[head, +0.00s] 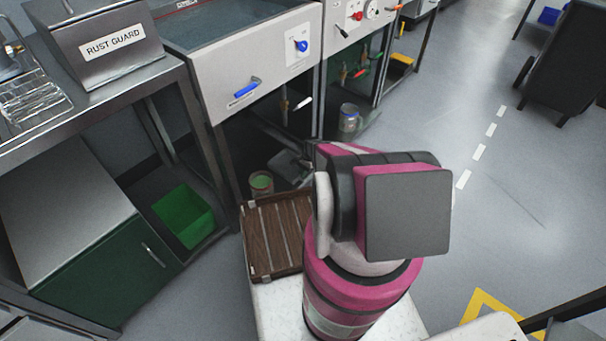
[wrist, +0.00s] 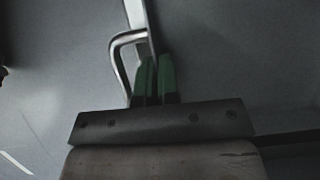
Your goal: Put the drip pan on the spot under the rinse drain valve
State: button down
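In the wrist view my gripper (wrist: 155,82) has its two green fingers close together, apparently pinching a thin silver rim (wrist: 139,14) beside a curved metal handle (wrist: 118,55). I take this to be the drip pan. In the head view my arm hides the fingers; a grey, flat piece (head: 289,166), probably the pan, shows just left of my wrist, low before the first sink. A drain valve with a white handle (head: 303,103) hangs under that sink. Another valve with a red handle (head: 360,73) is under the farther sink. Their labels are unreadable, and no marked spot is visible.
A can with a green top (head: 261,182) stands beside my slatted wooden deck. A metal bucket (head: 348,118) stands under the sinks farther back. A green bin (head: 184,216) and a green cabinet (head: 95,265) are at left.

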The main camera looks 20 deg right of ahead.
jog(key=shift+f, duration=0.15)
jog(key=c, duration=1.3)
grip_release()
jog(key=shift+c, duration=0.2)
jog(key=v, duration=1.2)
jog(key=shift+r, duration=0.25)
jog(key=shift+s, duration=0.1)
